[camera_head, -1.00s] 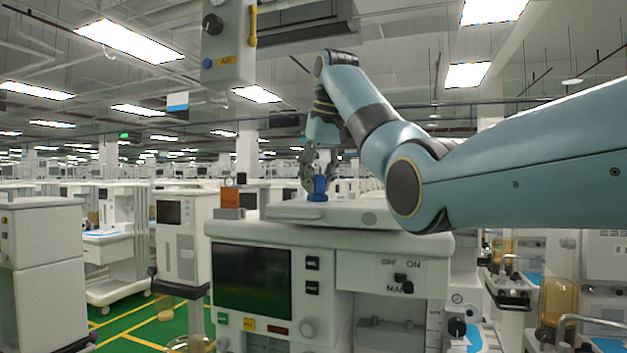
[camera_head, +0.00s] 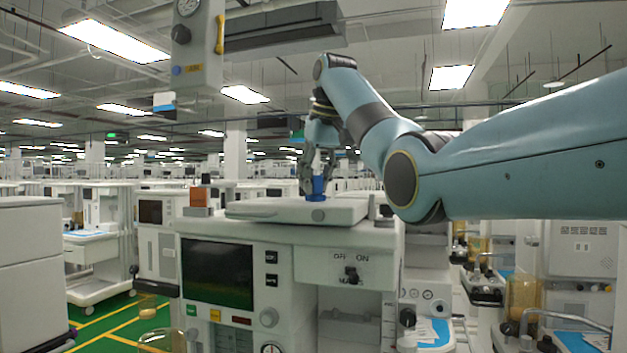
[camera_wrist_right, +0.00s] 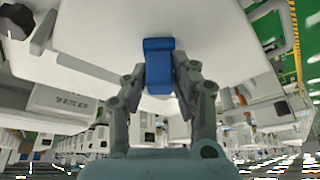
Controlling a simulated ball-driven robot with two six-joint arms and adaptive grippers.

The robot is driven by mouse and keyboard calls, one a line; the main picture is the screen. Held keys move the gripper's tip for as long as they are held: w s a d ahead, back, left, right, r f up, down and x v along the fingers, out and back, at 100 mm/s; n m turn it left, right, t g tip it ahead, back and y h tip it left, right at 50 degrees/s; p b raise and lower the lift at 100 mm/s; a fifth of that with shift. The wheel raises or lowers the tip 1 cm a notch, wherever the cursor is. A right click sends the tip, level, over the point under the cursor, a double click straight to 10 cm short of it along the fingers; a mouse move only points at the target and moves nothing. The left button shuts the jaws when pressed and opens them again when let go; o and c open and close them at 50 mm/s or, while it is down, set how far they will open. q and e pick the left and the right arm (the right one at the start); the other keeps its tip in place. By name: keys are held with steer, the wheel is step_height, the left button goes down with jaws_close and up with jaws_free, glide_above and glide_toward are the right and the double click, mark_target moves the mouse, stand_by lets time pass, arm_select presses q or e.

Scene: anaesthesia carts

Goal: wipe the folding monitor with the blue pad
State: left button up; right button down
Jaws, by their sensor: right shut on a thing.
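The folding monitor (camera_head: 275,210) is a white flat slab lying folded on top of the anaesthesia cart in the head view. Its pale face also fills the upper middle of the right wrist view (camera_wrist_right: 100,40). My right gripper (camera_head: 317,178) points down over the slab, right of its middle. It is shut on the blue pad (camera_head: 318,187), which sticks out below the fingertips. In the right wrist view, the pad (camera_wrist_right: 158,68) sits between both fingers, its end at the slab's surface; whether it presses is hard to tell. My left gripper is not in view.
The cart (camera_head: 300,238) has a dark screen (camera_head: 217,273) and an OFF/ON knob (camera_head: 351,275) on its front. An orange box (camera_head: 199,197) stands left of the slab. A grey overhead unit (camera_head: 285,27) hangs above. Other carts crowd both sides; green floor shows lower left.

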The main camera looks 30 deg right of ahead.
steer(key=shift+s+d+r, duration=0.25)
steer(key=shift+r, duration=0.25)
steer(key=shift+s+d+r, duration=0.2)
steer(key=shift+s+r, duration=0.05)
steer(key=shift+r, duration=0.2)
steer(key=shift+w+a+r, duration=0.15)
steer(key=shift+r, duration=0.8)
steer(key=shift+w+a+r, duration=0.1)
steer(key=shift+w+r, duration=0.05)
steer(key=shift+r, duration=0.75)
steer(key=shift+s+d+r, duration=0.1)
steer(key=shift+r, duration=0.7)
steer(key=shift+w+r, duration=0.2)
steer(key=shift+r, duration=0.25)
steer(key=shift+s, duration=0.15)
